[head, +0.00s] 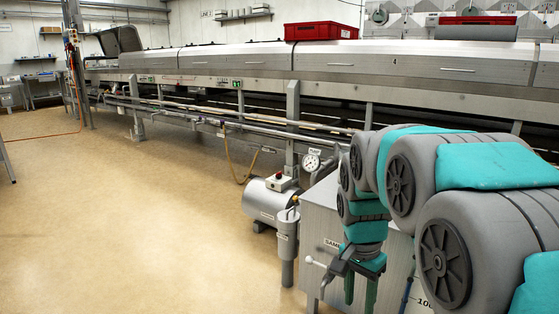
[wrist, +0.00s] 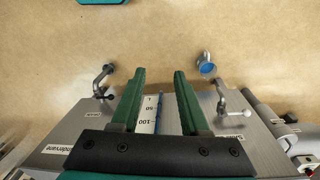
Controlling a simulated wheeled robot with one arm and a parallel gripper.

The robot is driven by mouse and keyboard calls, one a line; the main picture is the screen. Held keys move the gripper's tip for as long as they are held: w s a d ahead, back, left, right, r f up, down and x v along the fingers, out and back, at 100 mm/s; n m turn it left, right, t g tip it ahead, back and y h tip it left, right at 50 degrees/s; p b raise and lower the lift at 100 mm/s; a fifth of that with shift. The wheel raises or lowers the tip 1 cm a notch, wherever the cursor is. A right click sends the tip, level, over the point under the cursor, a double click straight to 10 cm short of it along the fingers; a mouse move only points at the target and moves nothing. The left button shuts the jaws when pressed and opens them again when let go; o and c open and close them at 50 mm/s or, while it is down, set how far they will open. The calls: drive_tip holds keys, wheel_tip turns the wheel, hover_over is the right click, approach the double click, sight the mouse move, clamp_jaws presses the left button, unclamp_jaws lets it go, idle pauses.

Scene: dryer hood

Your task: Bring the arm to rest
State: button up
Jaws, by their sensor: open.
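My gripper (head: 360,294) hangs pointing down at the lower right of the head view, in front of a grey metal cabinet (head: 322,225). In the wrist view its two green fingers (wrist: 159,74) are apart, with nothing between them. My grey and teal arm fills the right of the head view, bent over with its wrist low. In the wrist view the fingers lie over the edge of a metal box (wrist: 80,140) and a white scale marked 50 and 100 (wrist: 149,112). I cannot tell the height of the gap.
Small taps (wrist: 103,82) and (wrist: 222,98) stick out beside the fingers. A blue-ended cup (wrist: 206,65) is near the right finger. A pump (head: 268,200) and gauge (head: 311,163) stand left of the cabinet. The long dryer hood (head: 235,60) runs behind. The floor (head: 120,210) at left is clear.

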drive_tip(key=s+f+n, duration=0.1)
drive_tip(key=s+n, duration=0.2)
drive_tip(key=s, duration=0.5)
drive_tip(key=s+f+n+g+p, duration=0.1)
drive_tip(key=s+n, duration=0.2)
drive_tip(key=s, duration=0.5)
drive_tip(key=s+f+n, duration=0.1)
drive_tip(key=s+n, duration=0.2)
drive_tip(key=s, duration=0.5)
drive_tip(key=shift+s+a+f+n+y, duration=0.25)
drive_tip(key=shift+a+n+y, duration=0.05)
drive_tip(key=shift+a, duration=0.15)
drive_tip(key=shift+f, duration=0.1)
